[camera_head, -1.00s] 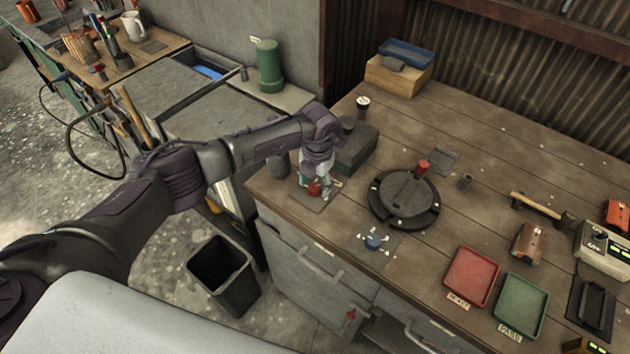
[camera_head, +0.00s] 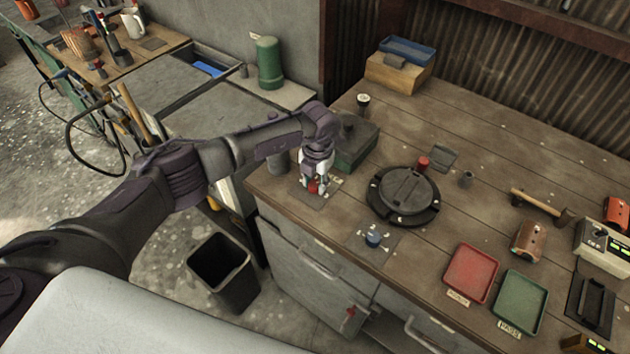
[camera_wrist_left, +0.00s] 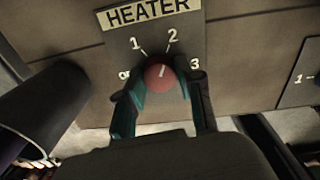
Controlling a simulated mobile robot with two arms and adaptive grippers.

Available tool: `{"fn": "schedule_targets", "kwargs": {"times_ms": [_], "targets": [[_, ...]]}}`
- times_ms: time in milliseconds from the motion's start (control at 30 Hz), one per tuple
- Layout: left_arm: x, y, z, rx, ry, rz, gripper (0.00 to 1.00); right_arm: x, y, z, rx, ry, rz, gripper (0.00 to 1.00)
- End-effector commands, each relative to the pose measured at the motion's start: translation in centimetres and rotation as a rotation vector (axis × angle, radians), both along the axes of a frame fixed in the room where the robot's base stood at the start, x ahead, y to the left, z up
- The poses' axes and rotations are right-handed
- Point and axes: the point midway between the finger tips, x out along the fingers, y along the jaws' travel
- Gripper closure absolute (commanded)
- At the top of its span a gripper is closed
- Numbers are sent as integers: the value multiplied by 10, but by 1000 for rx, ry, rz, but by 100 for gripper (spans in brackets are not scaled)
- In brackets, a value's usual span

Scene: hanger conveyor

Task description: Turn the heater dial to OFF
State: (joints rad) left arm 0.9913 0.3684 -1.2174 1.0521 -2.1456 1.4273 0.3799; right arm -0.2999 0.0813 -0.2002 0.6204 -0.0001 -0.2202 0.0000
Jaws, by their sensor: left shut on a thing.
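The red heater dial (camera_wrist_left: 160,73) sits on a dark plate (camera_wrist_left: 190,45) headed HEATER, with 1, 2 and 3 around it. A partly covered mark shows at its lower left; I cannot read it fully. The dial's white pointer line points up and slightly right, between 1 and 2, nearer 2. My left gripper (camera_wrist_left: 162,88) is shut on the dial, one finger on each side. In the head view the left gripper (camera_head: 314,188) reaches down to the red dial (camera_head: 313,186) at the bench's left front corner. My right gripper is not in view.
A dark green box (camera_head: 355,145) stands close behind the gripper. Red (camera_head: 471,275) and green (camera_head: 520,303) trays lie further right.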

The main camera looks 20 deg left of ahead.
Motion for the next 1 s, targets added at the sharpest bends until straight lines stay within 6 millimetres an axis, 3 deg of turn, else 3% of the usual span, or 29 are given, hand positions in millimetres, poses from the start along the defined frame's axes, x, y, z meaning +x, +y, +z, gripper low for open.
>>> {"fn": "schedule_targets", "kwargs": {"times_ms": [267, 1000], "targets": [[1, 0, -1, -1, -2, 144, 99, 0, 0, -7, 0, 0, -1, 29], [2, 0, 1, 0, -2, 836, 99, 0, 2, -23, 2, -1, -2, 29]]}}
